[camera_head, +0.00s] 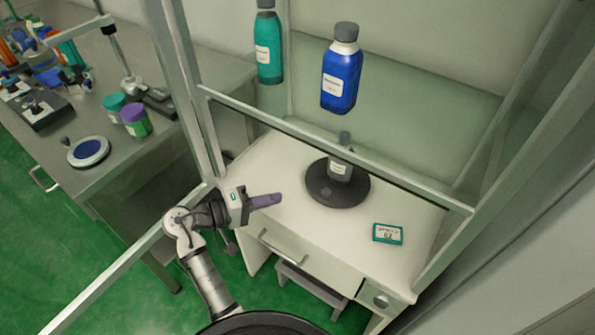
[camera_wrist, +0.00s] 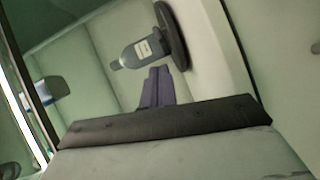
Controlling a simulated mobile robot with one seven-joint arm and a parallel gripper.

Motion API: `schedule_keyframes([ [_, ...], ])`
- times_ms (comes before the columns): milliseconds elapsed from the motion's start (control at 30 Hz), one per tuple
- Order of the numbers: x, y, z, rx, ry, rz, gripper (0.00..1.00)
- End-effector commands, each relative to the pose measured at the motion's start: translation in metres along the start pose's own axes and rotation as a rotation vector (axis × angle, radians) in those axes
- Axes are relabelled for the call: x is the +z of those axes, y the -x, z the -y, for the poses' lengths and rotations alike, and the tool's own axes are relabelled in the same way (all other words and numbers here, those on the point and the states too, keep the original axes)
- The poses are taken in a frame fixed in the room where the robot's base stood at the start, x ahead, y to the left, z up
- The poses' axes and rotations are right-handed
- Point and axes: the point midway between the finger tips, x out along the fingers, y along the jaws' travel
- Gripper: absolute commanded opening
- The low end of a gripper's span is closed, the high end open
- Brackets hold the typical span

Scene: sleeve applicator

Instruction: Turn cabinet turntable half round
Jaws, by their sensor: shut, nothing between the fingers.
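The dark round turntable (camera_head: 322,186) lies flat on the white cabinet worktop, below the raised glass sash. A grey bottle with a white label (camera_head: 340,171) stands on it. In the wrist view the turntable (camera_wrist: 173,38) shows edge-on, with the bottle (camera_wrist: 140,50) on it and the picture tilted. My gripper (camera_head: 280,198) is at the front left of the turntable, near the worktop's front edge, apart from the turntable and bottle. Its purple fingers are together and empty; they also show in the wrist view (camera_wrist: 158,85).
The sash's lower bar (camera_head: 330,145) crosses above the turntable. A small green-edged device (camera_head: 388,233) lies on the worktop at right. A blue bottle (camera_head: 341,75) and a teal bottle (camera_head: 268,50) show behind the glass. A cluttered bench (camera_head: 110,165) is at left.

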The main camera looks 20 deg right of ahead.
Motion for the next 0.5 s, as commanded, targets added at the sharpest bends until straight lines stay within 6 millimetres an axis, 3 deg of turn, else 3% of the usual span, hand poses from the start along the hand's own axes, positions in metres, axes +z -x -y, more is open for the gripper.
schedule_keyframes([
  [167,0.003,-0.016,-0.002,0.009,0.013,0.014,0.00],
  [500,0.003,-0.076,-0.003,0.008,0.010,0.012,0.00],
])
